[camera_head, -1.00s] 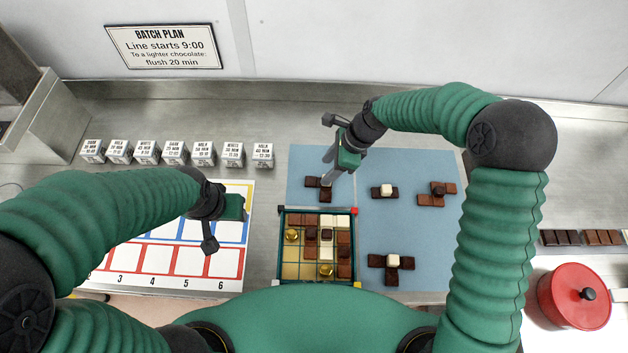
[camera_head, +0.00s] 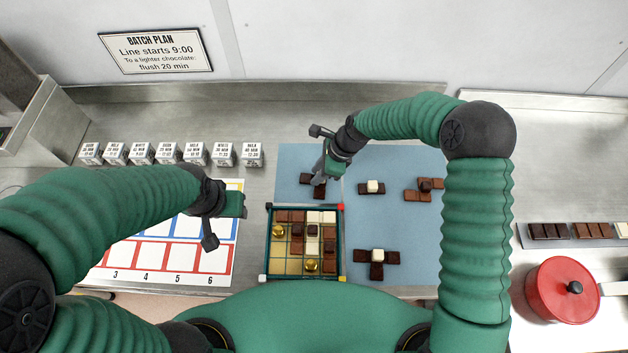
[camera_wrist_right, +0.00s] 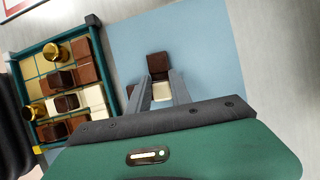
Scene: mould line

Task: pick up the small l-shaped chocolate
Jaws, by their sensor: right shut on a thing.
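The small L-shaped chocolate (camera_head: 319,193) is dark brown and is at the upper left of the blue mat, behind the tray. My right gripper (camera_head: 318,178) reaches down to it from above and is shut on it. In the right wrist view, the chocolate's dark part (camera_wrist_right: 158,67) shows beyond the two fingertips (camera_wrist_right: 161,92), with a cream piece between them. The fingers hide part of the chocolate, and I cannot tell whether it is clear of the mat. My left gripper (camera_head: 210,232) is over the numbered card; its jaws are not clear to see.
The divided tray (camera_head: 342,240) holds several chocolates and gold pieces just in front. Other chocolate shapes lie on the blue mat (camera_head: 350,220): one (camera_head: 378,187), one (camera_head: 425,189) and one (camera_head: 377,260). A red pot (camera_head: 562,290) stands at right. Labelled cubes (camera_head: 196,154) line the back left.

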